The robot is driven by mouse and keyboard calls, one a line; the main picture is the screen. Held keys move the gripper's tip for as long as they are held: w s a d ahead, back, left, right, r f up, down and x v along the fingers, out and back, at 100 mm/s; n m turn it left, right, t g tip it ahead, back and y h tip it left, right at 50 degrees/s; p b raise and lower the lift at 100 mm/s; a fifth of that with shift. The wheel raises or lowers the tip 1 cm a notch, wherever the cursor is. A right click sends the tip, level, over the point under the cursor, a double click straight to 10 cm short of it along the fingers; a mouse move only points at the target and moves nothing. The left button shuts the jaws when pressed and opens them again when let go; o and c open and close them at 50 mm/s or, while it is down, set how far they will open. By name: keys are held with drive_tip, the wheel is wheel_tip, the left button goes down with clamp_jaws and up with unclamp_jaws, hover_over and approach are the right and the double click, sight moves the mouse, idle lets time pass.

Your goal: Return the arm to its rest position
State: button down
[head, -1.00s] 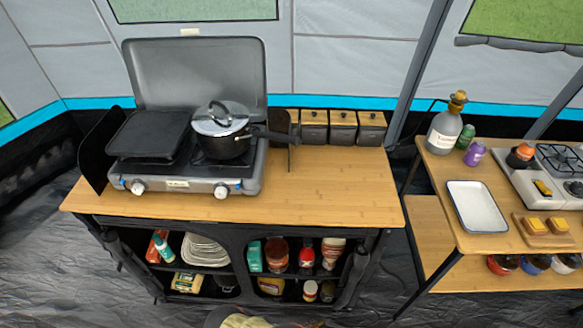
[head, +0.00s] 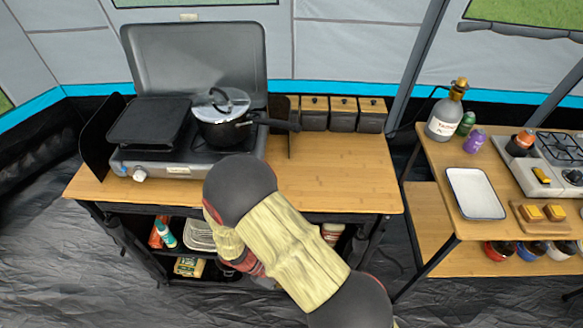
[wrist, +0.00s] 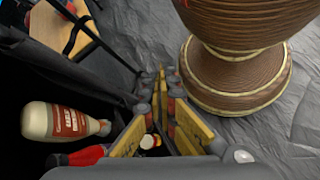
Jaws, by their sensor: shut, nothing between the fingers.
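My arm (head: 290,250), with dark joints and pale wood-like links, reaches across the front of the stove counter in the head view. My gripper (wrist: 166,85) shows in the wrist view, its yellow-sided fingers together and empty. In the head view its fingertips are hidden or too unclear to make out. A cream bottle with a red label (wrist: 65,122) lies left of the fingers in the wrist view, apart from them. Part of a red item (wrist: 85,155) shows below it.
The wooden counter (head: 345,180) carries a camp stove with a lidded pot (head: 222,118) and several wooden-lidded canisters (head: 343,113). Shelves below hold plates (head: 199,236) and groceries. A side table with a white tray (head: 474,193) stands at right. Grey ground sheet (head: 60,250) is clear at left.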

wheel_tip(320, 180, up, 22)
drive_tip(key=w+d+m+y+p, duration=0.1)
drive_tip(key=d+m+y, duration=0.25)
drive_tip(key=y, duration=0.35)
drive_tip(key=s+d+r+m+t+y, duration=0.1)
drive_tip(key=s+d+r+m+t, duration=0.1)
drive_tip(key=d+r, duration=0.4)
drive_tip(key=s+d+r+m+t+y+p, duration=0.1)
drive_tip(key=d+r+m+t, duration=0.3)
drive_tip(key=r, duration=1.2)
drive_tip(key=shift+s+d+r+m+t+y, duration=0.3)
drive_tip(key=shift+s+d+r+m+t, duration=0.15)
drive_tip(key=shift+d+t, duration=0.7)
drive_tip(key=shift+a, duration=0.1)
